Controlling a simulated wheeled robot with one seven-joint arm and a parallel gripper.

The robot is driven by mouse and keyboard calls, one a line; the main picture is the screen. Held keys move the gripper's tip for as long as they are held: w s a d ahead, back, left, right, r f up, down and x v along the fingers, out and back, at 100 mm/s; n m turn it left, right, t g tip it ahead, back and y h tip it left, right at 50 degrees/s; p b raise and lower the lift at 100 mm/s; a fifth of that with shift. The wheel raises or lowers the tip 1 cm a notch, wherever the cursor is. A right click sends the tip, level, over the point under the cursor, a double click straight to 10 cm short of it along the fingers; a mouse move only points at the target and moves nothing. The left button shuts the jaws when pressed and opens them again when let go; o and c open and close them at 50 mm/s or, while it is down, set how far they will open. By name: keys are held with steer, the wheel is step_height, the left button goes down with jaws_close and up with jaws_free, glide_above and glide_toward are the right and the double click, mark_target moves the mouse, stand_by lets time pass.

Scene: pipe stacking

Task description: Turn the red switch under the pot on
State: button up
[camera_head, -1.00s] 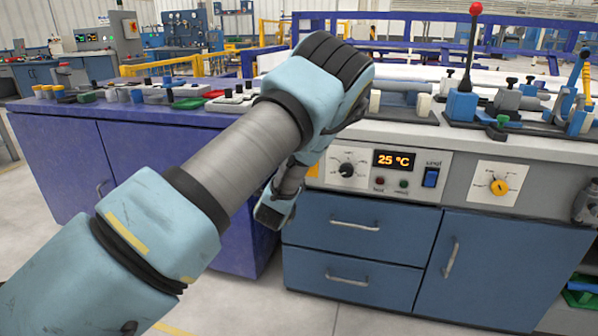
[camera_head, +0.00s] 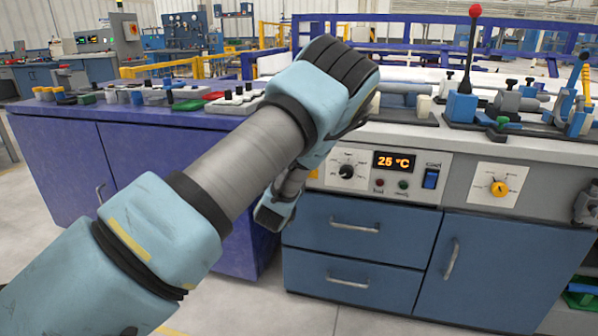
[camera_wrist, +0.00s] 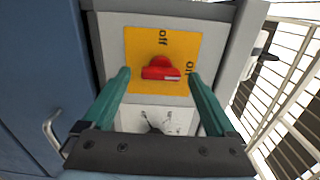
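A red switch (camera_wrist: 160,69) sits on a yellow plate (camera_wrist: 188,42) on a grey panel in the wrist view. A black "off" is printed above the switch, and a partly hidden label starting with "o" is to its right. My gripper (camera_wrist: 161,76) is open, its two green fingers reaching toward the plate on either side of the switch, with nothing between them that I can see held. Contact with the switch cannot be told. In the head view my arm hides the switch; only a sliver of yellow plate (camera_head: 313,173) shows. I see no pot.
A yellow knob (camera_head: 499,188) is farther right. Blue drawers (camera_head: 340,226) lie below. Fixtures and a red-topped lever (camera_head: 474,12) crowd the counter.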

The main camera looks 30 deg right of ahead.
steer(key=v, duration=1)
steer(key=shift+s+a, duration=0.3)
